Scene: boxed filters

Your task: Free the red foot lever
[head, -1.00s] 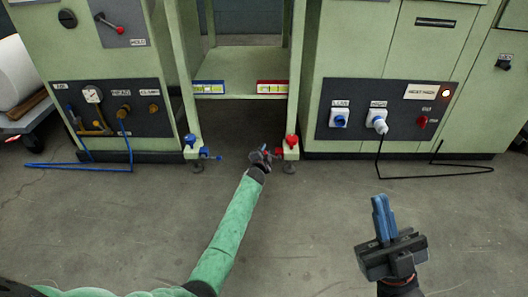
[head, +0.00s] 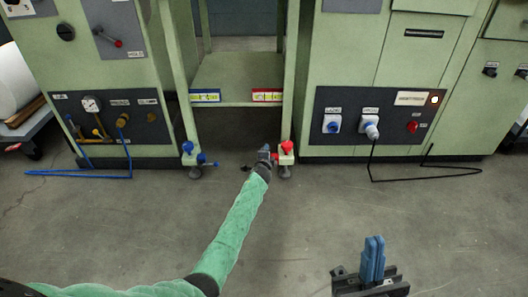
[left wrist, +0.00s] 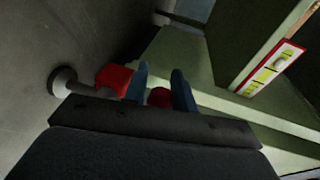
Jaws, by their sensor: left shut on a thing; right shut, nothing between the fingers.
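The red foot lever (head: 287,147) is at the bottom of the right green leg of the middle frame. My left gripper (head: 265,153) is beside it, just to its left, and hides part of it. In the left wrist view, my left gripper's blue fingers (left wrist: 160,82) are shut on a red part (left wrist: 158,98) of the lever. A larger red block (left wrist: 113,78) of it shows left of the fingers. My right gripper (head: 373,258) is shut and empty, above the floor at the lower right.
A matching blue foot lever (head: 189,150) is on the left leg. A red-framed level label (head: 267,96) and a blue-framed one (head: 205,97) are on the crossbar. A black cable (head: 400,178) and a blue hose (head: 85,174) lie on the floor. The middle floor is clear.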

